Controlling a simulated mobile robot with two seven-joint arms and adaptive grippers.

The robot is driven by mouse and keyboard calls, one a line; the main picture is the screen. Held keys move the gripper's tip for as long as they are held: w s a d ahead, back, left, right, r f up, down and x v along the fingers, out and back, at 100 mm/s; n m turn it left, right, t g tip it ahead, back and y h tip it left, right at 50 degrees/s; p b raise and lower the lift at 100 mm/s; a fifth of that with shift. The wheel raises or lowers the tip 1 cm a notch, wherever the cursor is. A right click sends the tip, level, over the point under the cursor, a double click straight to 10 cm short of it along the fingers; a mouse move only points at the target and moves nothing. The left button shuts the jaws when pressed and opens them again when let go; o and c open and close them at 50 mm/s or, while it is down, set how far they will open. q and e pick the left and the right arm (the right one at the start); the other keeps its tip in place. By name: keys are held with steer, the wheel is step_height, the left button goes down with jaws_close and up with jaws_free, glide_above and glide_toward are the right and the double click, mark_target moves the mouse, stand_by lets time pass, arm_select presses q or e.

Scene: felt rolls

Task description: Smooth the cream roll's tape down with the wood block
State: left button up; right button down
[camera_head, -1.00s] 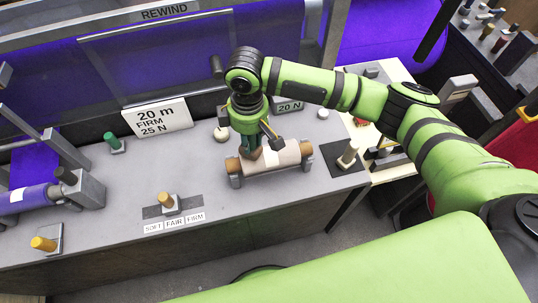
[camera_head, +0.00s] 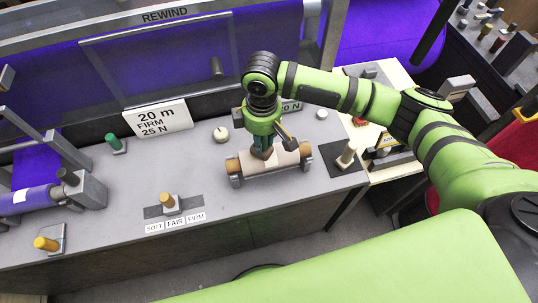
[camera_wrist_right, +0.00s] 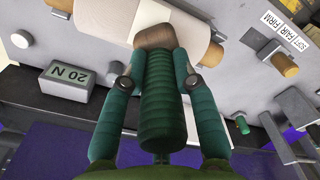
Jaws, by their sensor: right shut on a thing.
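My left gripper is not in view.
A grey 20 N block (camera_wrist_right: 67,82) stands close behind the roll. A round cream knob (camera_head: 221,134) is to its left, and a peg on a dark pad (camera_head: 334,161) to its right. The bench front, with the SOFT FAIR FIRM labels (camera_head: 175,224), is mostly clear.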

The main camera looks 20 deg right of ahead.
mark_target(278, 149)
steer(key=shift+d, duration=0.2)
steer(key=shift+s+d+f, duration=0.1)
steer(key=shift+d+f, duration=0.05)
steer(key=shift+d, duration=1.5)
steer(key=shift+d, duration=0.15)
steer(key=shift+d, duration=1.6)
steer(key=shift+a, duration=0.2)
